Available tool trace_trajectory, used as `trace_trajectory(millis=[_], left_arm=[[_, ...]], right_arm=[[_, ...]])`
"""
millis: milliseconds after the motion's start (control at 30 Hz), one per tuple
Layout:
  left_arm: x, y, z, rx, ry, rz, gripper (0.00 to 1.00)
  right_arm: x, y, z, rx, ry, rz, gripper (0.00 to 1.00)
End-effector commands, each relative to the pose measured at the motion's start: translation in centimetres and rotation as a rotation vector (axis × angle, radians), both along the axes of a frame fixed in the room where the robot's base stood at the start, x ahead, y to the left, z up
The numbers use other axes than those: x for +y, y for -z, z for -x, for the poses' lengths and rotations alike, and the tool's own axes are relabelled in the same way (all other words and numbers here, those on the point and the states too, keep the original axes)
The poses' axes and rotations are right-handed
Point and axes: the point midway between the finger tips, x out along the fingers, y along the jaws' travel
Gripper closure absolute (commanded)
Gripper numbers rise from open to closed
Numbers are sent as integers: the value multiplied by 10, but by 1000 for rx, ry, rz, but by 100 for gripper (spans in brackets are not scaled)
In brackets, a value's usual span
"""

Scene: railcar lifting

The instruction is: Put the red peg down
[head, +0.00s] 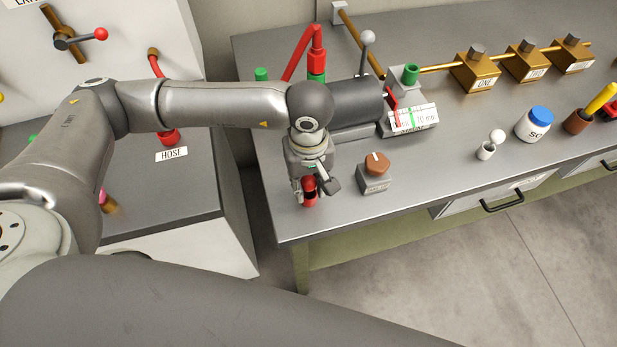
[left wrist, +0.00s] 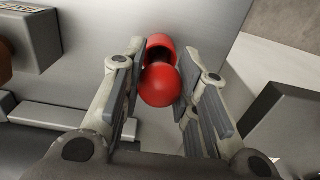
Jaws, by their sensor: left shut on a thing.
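The red peg (head: 310,199) is at the front left corner of the grey bench, with its lower end at or just above the top. I cannot tell if it touches. My left gripper (head: 316,184) points down over it and is shut on it. In the left wrist view, the peg's round red head (left wrist: 160,86) is between the fingers, and a red cylindrical part (left wrist: 161,46) shows beyond it. The fingers partly hide the peg in the head view. My right gripper is in neither view.
A brown-knobbed box (head: 375,174) stands just right of the gripper. A dark cylinder machine (head: 357,103) lies behind it. A white jar (head: 533,126) and small cup (head: 486,152) stand farther right. The bench's front and left edges are close; a hose cabinet (head: 190,190) is at left.

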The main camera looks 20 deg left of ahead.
Motion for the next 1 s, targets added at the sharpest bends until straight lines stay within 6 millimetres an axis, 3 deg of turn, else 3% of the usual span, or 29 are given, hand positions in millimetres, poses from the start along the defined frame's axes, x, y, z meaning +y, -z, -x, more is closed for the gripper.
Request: trace_trajectory(millis=[267, 300, 467, 833, 1000], left_arm=[[0, 4, 0, -1, 0, 1, 97], [0, 3, 0, 0, 0, 0, 69], [0, 2, 0, 1, 0, 1, 50], [0, -1, 0, 1, 0, 1, 50], [-1, -20, -2, -6, 2, 3, 50]], right_arm=[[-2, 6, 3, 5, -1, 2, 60], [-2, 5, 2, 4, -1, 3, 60], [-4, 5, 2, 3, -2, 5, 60], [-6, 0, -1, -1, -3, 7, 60], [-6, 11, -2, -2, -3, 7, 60]])
